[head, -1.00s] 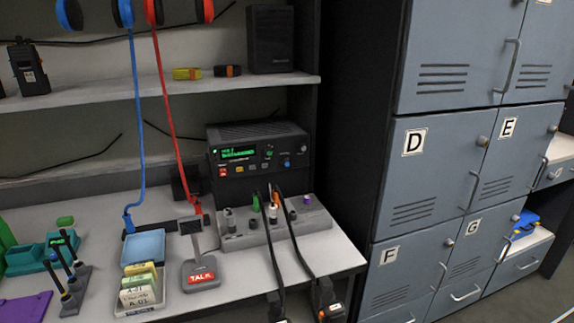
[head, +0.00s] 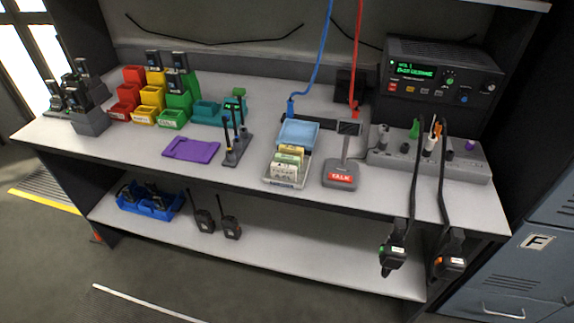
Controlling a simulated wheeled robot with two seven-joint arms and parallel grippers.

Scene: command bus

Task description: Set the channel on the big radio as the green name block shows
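The big radio (head: 440,78) is a black box at the back right of the bench. Its lit green display (head: 415,70) has text too small to read surely. Small buttons and knobs sit on its front, with a blue knob (head: 464,99) low on the right. I cannot tell which thing is the green name block. A small green piece (head: 239,93) stands near the teal bins, and a green piece (head: 415,129) stands in the grey panel (head: 470,168) before the radio; no name is readable on either. Neither of my grippers is in view.
Two black corded handsets (head: 393,256) (head: 448,263) hang past the bench's front edge. A purple plate (head: 191,149) and coloured bins (head: 150,101) lie left. The lower shelf holds radios (head: 204,220).

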